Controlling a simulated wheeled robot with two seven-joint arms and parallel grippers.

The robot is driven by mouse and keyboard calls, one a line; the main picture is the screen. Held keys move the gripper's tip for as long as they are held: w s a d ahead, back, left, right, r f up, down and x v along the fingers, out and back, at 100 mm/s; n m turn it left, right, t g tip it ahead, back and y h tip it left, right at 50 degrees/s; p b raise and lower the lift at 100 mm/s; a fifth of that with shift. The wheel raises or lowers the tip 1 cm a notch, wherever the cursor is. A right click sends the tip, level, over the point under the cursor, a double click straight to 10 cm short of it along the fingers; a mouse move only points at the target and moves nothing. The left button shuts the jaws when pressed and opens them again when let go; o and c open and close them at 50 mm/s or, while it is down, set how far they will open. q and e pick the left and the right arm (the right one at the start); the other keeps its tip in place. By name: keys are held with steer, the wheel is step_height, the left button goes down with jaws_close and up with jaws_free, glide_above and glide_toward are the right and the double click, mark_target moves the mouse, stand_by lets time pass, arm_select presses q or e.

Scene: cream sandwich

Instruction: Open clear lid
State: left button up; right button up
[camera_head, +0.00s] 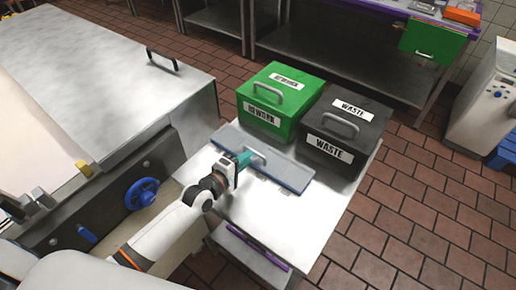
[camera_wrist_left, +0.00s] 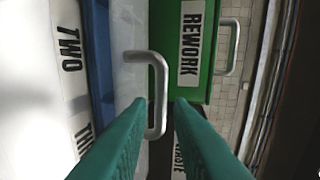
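The clear lid (camera_head: 288,172) is a long, blue-grey, see-through panel lying flat, closed over a shallow container on the steel table. Its metal handle (camera_head: 256,151) stands up near the middle. In the left wrist view the lid (camera_wrist_left: 127,35) is a pale panel, and its handle (camera_wrist_left: 161,80) is a grey bar. My left gripper (camera_head: 244,159) is at the handle; in the wrist view its two teal fingers (camera_wrist_left: 160,103) are apart, with the handle's lower part showing between them. I cannot tell whether they touch it. My right gripper is not in view.
A green REWORK box (camera_head: 284,101) and a black WASTE box (camera_head: 346,127), both with handles, stand close behind the lid. The steel table (camera_head: 270,215) is mostly bare in front, with labels near the lid. A blue knob (camera_head: 142,194) is at left.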

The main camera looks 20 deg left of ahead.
mark_target(258, 149)
arm_select(q)
steer(key=x, duration=0.6)
steer(key=shift+w+d+f, duration=0.1)
steer(key=shift+w+d, duration=0.05)
steer(key=shift+w, duration=0.2)
jaws_close()
